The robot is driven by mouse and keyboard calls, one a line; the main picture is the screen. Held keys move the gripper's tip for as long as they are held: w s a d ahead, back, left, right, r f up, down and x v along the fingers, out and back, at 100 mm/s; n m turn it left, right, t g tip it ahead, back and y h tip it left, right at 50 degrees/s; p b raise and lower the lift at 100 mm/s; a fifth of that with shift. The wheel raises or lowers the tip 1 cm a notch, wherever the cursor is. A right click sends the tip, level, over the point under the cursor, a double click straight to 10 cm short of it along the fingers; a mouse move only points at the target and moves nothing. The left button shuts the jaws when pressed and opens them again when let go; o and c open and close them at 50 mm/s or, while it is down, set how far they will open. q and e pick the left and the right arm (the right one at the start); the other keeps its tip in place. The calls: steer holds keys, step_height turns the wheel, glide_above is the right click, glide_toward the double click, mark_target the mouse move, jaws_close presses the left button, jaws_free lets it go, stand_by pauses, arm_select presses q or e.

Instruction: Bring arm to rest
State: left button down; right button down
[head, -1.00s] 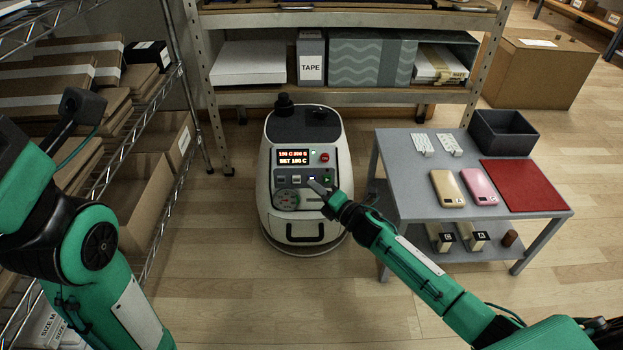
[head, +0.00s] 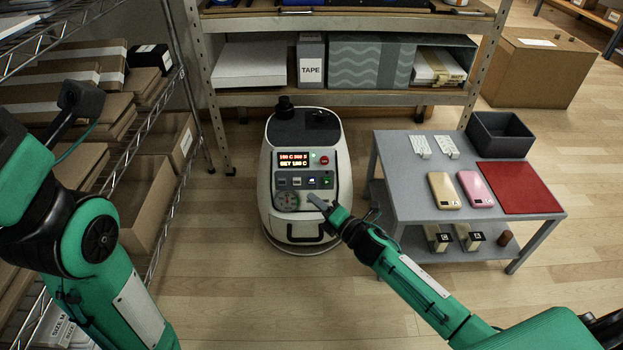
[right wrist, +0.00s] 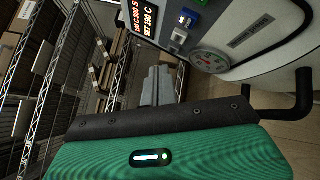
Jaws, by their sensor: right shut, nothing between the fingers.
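My right gripper (head: 316,201) is shut and empty, in front of the white machine's control panel, just below its button row and right of the round gauge (head: 287,200). Its closed grey fingers (right wrist: 158,85) also show in the right wrist view, beside the panel. The white machine (head: 270,165) has a lit display (head: 294,161) reading about 190 C and SET 190 C. My right arm (head: 420,285) reaches in from the lower right. My left arm (head: 110,280) is folded at the left, and its gripper fingers do not show.
A grey table (head: 400,170) to the right holds two phone cases, white pieces, a dark bin (head: 500,134) and a red mat (head: 520,188). A wire rack (head: 165,190) with boxes stands left, a shelf (head: 345,97) behind. The floor between machine and rack is open.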

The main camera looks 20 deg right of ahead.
steer(key=shift+s+a+r, duration=0.15)
steer(key=shift+s, duration=0.35)
